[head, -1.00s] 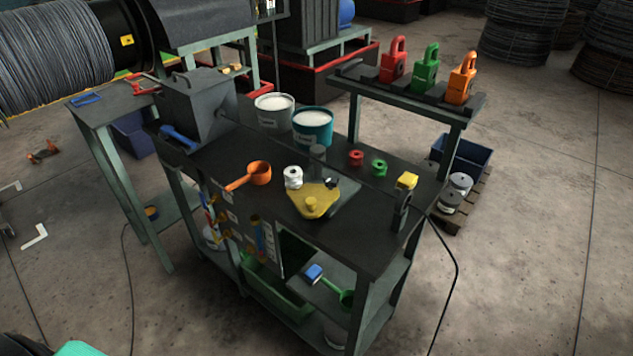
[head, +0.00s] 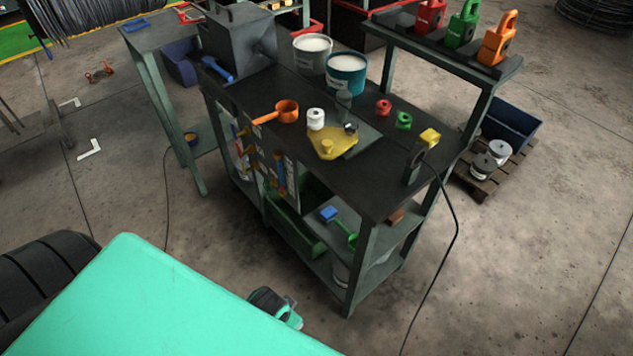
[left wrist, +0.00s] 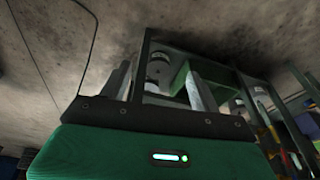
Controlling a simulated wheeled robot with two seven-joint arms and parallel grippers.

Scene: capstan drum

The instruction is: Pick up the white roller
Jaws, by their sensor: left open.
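The white roller (head: 316,118) stands upright on the dark bench top, at the back left corner of a yellow plate (head: 331,142). I cannot tell whether it touches the plate. A red roller (head: 383,107) and a green roller (head: 403,120) stand to its right. In the left wrist view my left gripper (left wrist: 160,85) has its two fingers apart with nothing held between them. It is away from the white roller, which I cannot make out in that view. My right gripper is not in view.
An orange ladle (head: 287,111) lies left of the roller. A white pail (head: 312,52) and a teal pail (head: 346,75) stand behind it. A yellow-topped post (head: 428,138) stands at the right end. The bench's front right top is bare.

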